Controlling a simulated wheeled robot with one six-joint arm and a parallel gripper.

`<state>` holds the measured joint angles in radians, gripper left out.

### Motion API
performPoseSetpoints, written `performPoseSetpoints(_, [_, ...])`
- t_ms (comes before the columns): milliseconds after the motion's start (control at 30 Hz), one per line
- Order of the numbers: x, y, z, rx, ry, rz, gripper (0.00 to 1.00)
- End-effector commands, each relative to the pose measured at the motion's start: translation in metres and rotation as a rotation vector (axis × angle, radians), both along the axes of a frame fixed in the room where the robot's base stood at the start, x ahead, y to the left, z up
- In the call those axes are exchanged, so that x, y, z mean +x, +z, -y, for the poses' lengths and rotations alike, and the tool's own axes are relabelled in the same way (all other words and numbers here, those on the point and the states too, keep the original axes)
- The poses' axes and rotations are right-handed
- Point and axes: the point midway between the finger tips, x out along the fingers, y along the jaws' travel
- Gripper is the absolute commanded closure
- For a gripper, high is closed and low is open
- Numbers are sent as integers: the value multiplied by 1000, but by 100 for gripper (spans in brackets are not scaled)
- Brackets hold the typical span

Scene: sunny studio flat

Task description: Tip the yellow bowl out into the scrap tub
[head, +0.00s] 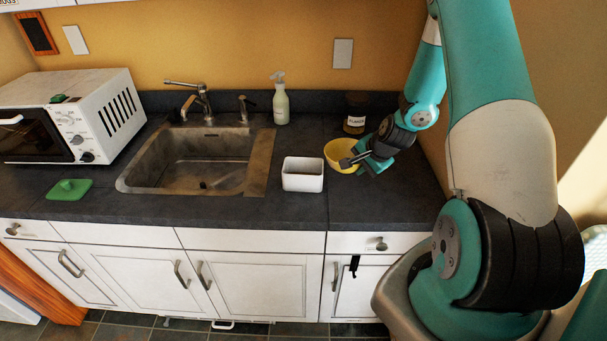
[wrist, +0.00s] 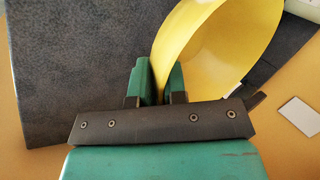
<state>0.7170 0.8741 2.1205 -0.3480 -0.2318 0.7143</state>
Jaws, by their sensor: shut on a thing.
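The yellow bowl (head: 341,154) is at the right of the dark counter, between the white tub and the wall. My gripper (head: 354,162) is at its right rim. In the wrist view, my gripper (wrist: 159,82) has the wall of the yellow bowl (wrist: 215,50) between its two green fingers, shut on it. The part of the bowl's inside that shows there looks bare; the rest is out of frame. I cannot tell if the bowl touches the counter. The white tub (head: 303,174), likely the scrap tub, stands just left of the bowl, near the counter's front.
A dark jar (head: 355,113) stands behind the bowl. Counter in front of the bowl is clear.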

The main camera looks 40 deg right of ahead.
Motion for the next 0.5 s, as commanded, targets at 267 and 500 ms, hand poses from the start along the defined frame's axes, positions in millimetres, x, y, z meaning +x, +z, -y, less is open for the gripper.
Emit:
performPoseSetpoints(267, [-2,10,5,-3,-1,0,100])
performPoseSetpoints(500, [-14,27,20,-4,-1,0,100])
